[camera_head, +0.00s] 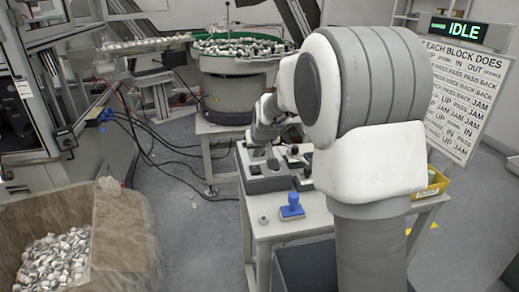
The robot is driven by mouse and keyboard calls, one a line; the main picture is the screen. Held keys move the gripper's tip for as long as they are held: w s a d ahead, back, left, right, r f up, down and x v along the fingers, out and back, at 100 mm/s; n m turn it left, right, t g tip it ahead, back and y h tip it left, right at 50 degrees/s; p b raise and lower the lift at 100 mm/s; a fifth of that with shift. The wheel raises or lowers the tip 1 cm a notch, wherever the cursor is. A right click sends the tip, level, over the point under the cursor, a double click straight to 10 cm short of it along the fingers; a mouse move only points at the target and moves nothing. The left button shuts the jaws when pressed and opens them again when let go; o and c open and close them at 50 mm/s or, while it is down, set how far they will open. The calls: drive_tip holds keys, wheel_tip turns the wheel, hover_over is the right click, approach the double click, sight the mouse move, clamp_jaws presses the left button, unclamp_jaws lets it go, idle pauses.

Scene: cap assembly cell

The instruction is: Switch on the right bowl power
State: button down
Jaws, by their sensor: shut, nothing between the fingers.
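A round bowl feeder (240,68) with a green rim, full of small caps, stands on a stand at the back centre. A grey control box (262,184) with dark parts on top sits on the table in front of it. My arm reaches over the table from the right. My gripper (273,160) is small in view, shut and empty, pointing down at or just above the box. I cannot tell whether it touches the box. No power switch can be made out; my gripper and arm cover part of the box.
A blue stamp-like object (291,206) and a small grey cap (263,219) are on the table (290,227). A large box of caps (120,235) stands at lower left. Cables (150,150) cross the floor.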

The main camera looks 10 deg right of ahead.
sight(256, 171)
wheel_tip(256, 171, down, 4)
drive_tip(key=shift+w+b, duration=0.15)
drive_tip(key=shift+b, duration=0.35)
drive_tip(key=shift+f, duration=0.45)
drive_tip(key=shift+f+b, duration=0.5)
drive_tip(key=shift+s+r, duration=0.15)
drive_tip(key=shift+s, duration=0.05)
drive_tip(key=shift+r+p, duration=0.6)
drive_tip(key=shift+r, duration=0.2)
